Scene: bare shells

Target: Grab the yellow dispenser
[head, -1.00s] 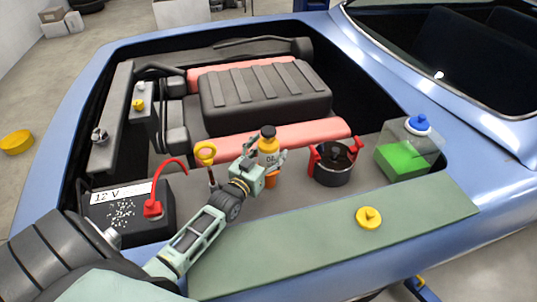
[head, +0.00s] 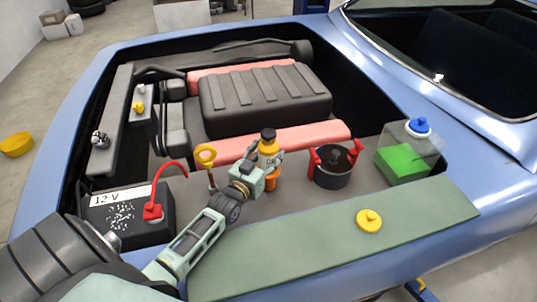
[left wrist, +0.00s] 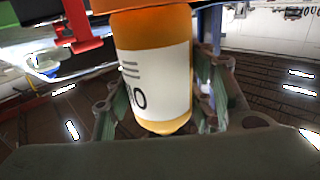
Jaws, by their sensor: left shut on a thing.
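The yellow dispenser (head: 268,150) is a small yellow-orange bottle with a black cap and a white label. It stands roughly upright over an orange base (head: 272,182) near the front of the engine bay. My left gripper (head: 267,165) is shut on it from the near left side. In the left wrist view the bottle (left wrist: 152,75) fills the space between the green fingers, its label facing the camera. I cannot tell whether the bottle touches the orange part. My right gripper is not in view.
A black pot with red handles (head: 333,165) and a clear container with green liquid (head: 405,155) stand to the right. A yellow-handled dipstick (head: 206,157) and the 12 V battery (head: 130,217) are to the left. A yellow cap (head: 369,220) lies on the green front ledge (head: 320,240).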

